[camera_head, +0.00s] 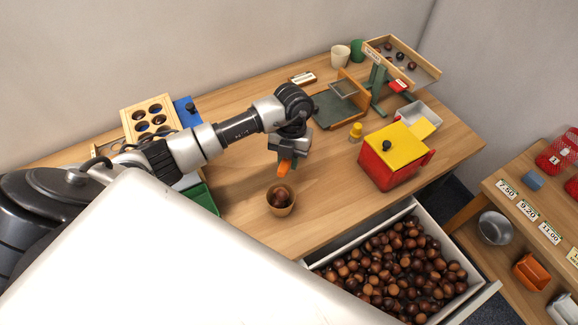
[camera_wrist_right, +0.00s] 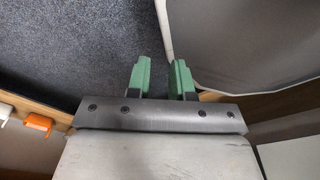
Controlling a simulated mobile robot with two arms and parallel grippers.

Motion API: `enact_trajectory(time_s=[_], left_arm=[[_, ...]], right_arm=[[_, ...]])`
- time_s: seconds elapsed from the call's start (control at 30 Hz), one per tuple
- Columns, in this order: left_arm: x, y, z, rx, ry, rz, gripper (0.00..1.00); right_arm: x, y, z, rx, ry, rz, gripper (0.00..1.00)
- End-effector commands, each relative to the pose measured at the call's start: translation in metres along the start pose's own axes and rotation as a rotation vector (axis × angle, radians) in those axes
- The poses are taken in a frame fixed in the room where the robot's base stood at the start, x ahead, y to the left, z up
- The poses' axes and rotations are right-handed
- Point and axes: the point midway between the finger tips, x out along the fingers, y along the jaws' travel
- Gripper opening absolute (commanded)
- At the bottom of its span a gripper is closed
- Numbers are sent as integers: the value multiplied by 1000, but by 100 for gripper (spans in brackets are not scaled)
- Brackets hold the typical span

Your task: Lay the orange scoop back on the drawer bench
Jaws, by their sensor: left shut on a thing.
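The orange scoop (camera_head: 285,168) is in my left gripper (camera_head: 286,161), which is shut on it above the drawer bench. Only a small orange part shows below the fingers; the rest is hidden by the gripper. The drawer bench (camera_head: 335,207) has a wooden top. A small round wooden cup (camera_head: 281,206) holding chestnuts stands on it, just below the scoop in the picture. In the right wrist view my right gripper (camera_wrist_right: 163,75) has its green fingers apart with nothing between them, above a dark grey floor.
The bench's front drawer (camera_head: 482,286) is pulled out, full of chestnuts. A red box with a yellow lid (camera_head: 396,150) and a yellow weight (camera_head: 355,132) stand to the right. A holed wooden block (camera_head: 134,111) and green tray (camera_head: 203,198) lie left. Bare wood surrounds the cup.

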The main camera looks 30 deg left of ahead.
Motion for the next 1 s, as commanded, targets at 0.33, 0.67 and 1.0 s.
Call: enact_trajectory(time_s=[0.33,0.67,1.0], left_arm=[[31,0,6,1,0,0,0],[37,0,8,1,1,2,0],[42,0,9,0,1,1,38]], right_arm=[[27,-5,1,3,2,-5,22],[31,-6,1,4,3,-6,22],[34,-4,1,3,3,-5,22]])
